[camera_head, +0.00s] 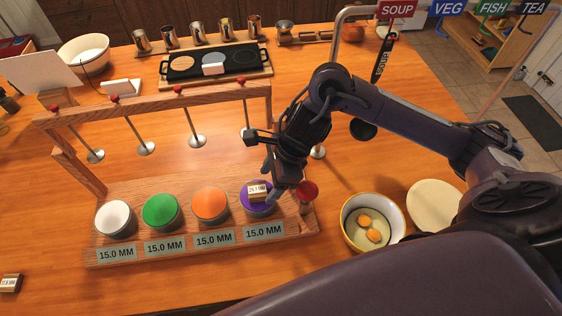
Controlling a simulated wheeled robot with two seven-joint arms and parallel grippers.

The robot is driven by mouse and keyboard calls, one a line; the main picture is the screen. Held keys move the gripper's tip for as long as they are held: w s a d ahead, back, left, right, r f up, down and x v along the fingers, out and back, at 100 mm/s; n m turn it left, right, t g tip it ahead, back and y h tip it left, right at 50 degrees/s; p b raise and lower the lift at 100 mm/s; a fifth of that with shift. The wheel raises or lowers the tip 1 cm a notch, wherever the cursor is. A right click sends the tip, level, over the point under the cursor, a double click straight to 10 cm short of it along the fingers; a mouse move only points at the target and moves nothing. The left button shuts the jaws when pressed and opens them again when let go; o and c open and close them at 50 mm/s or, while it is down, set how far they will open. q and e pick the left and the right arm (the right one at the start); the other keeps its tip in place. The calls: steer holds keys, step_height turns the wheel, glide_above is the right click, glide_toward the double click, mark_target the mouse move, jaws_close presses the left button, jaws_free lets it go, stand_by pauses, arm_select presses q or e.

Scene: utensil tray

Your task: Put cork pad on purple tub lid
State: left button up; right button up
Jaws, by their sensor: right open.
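The purple tub lid (248,207) tops the rightmost tub on the wooden rack. A small cork pad (258,192) with a white printed label lies on the lid. My right gripper (273,188) reaches down from above at the pad's right side, its jaws open. The arm partly hides the tub's right side, and I cannot tell whether a finger touches the pad. My left gripper is not in view.
White (114,217), green (160,209) and orange (209,204) lidded tubs stand left of it. A red knob (307,190) is close right of my gripper. Upright plungers hang from the rack's wooden beam (150,101). An egg bowl (372,222) sits right. Another labelled block (11,283) lies front left.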

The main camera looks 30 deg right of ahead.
steer(key=v, duration=1)
steer(key=shift+s+d, duration=0.1)
